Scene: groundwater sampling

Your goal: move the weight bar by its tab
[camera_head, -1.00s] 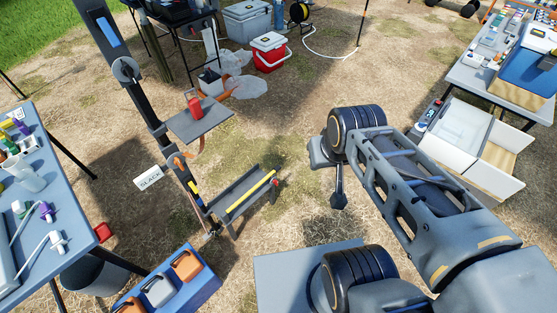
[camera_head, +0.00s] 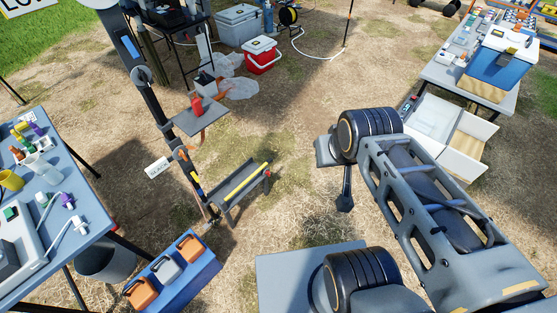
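A dark upright stand (camera_head: 150,95) rises left of centre, with a low dark trough (camera_head: 235,195) at its foot. A yellow-edged bar (camera_head: 246,181) lies along the trough, and a small red knob (camera_head: 267,174) shows at its right end. I cannot tell for sure whether this is the weight bar, and no tab is clear. My gripper (camera_head: 344,203) hangs below my wrist, right of the trough and apart from it in the picture. Its fingers are too small and dark to tell if they are open or shut.
A blue crate (camera_head: 203,276) with orange and grey handled blocks stands at the lower left beside a bucket (camera_head: 104,262). A cluttered table (camera_head: 84,232) is at the left, another (camera_head: 447,76) at the upper right. Ground between trough and my arm is clear.

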